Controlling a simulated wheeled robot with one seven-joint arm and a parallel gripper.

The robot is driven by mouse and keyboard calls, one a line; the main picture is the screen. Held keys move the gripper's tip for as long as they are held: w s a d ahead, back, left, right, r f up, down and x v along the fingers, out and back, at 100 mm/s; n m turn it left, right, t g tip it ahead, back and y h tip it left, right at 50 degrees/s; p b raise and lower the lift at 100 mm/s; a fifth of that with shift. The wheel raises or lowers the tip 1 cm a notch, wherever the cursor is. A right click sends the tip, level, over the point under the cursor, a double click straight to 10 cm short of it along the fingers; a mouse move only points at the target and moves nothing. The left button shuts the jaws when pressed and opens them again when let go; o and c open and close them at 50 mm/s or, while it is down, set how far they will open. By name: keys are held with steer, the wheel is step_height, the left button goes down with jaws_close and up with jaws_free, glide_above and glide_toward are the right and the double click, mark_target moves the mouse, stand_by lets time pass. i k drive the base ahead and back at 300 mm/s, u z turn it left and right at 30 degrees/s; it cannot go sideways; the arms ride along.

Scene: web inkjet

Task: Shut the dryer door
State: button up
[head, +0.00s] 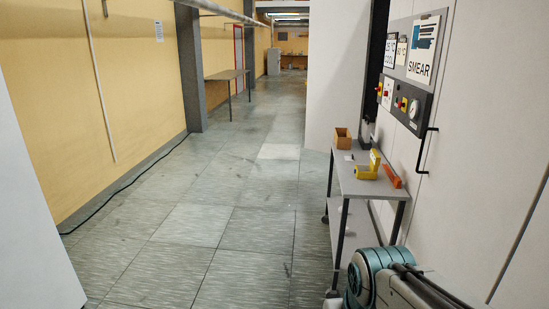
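A long pale machine (490,130) runs along the right side, and a black bar handle (424,150) is fixed to its face. Beyond its control panel is a dark upright gap (378,45). A large plain pale panel (338,75) stands out into the aisle beside this gap, like a door standing open. I cannot tell for certain whether it is the dryer door. Part of my arm, teal and grey, shows at the bottom right. My gripper is out of the picture.
A grey trolley (368,188) stands against the machine, holding a wooden box (343,138), a yellow tool (369,166) and an orange piece (392,176). A pale panel (28,215) is close at left. The tiled aisle (205,215) is clear. A table (228,75) stands along the yellow wall.

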mark_target(339, 30)
steer(key=i, duration=10.8)
steer(key=z, duration=1.35)
